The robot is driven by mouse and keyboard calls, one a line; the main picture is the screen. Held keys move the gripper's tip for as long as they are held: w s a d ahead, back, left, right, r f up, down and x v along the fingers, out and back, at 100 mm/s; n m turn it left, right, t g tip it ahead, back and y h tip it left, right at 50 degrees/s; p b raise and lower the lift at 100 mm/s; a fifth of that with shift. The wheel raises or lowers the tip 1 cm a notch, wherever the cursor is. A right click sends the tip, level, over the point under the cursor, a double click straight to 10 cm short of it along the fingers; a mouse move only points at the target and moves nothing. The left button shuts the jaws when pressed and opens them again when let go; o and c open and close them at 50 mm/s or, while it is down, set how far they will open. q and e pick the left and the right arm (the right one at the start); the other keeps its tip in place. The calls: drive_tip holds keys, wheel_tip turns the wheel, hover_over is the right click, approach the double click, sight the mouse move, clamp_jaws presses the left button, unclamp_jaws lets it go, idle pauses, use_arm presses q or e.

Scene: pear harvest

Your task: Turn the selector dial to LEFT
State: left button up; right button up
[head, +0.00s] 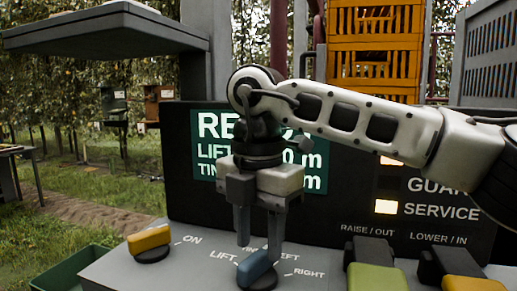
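The selector dial (257,270) is a blue oblong knob on a dark round base on the grey console top. Labels LIFT, LEFT and RIGHT and one partly hidden label are printed around it. The knob slants from lower left to upper right; which end is its pointer I cannot tell. My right gripper (260,248) points down over the dial, its two fingers apart with a gap between them. The right fingertip is at the knob's upper edge; whether it touches I cannot tell. My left gripper is out of view.
A yellow knob (149,240) marked ON sits to the left. A green-yellow lever (376,278) and a yellow one (470,284) stand to the right. The dark panel with a green display (205,150) rises behind, partly hidden by my arm. Orange crates (375,60) are stacked beyond.

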sight(258, 253)
use_arm(q)
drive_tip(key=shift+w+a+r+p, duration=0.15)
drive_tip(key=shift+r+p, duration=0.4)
drive_tip(key=shift+p, duration=0.7)
use_arm(e)
wheel_tip(258, 253, up, 14)
drive_tip(key=shift+r, duration=0.1)
